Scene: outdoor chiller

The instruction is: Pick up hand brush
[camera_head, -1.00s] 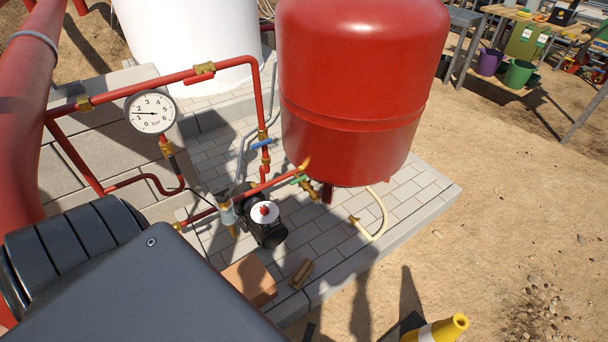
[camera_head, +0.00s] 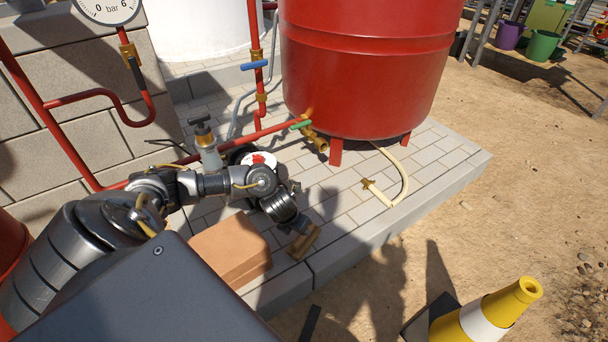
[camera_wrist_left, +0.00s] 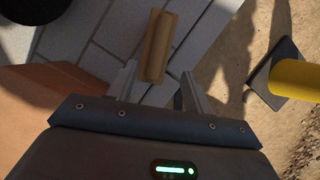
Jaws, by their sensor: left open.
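The hand brush (camera_head: 304,243), with a wooden, light-brown body, lies on the grey paved slab near its front edge. In the left wrist view the brush (camera_wrist_left: 158,45) runs lengthwise away from me, and its near end lies between my two finger tips. My left gripper (camera_head: 298,229) is just above and behind the brush in the head view and partly covers it. In the left wrist view my left gripper (camera_wrist_left: 158,86) is open, with a finger on each side and a gap to the brush. Whether it touches the brush cannot be told. My right gripper is not seen.
A terracotta block (camera_head: 230,250) lies left of the brush. A pump (camera_head: 262,160) and red pipes stand behind, near a red tank (camera_head: 365,70). A cream hose (camera_head: 402,180) lies on the slab. A yellow and white cone (camera_head: 490,315) stands on the sand at right.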

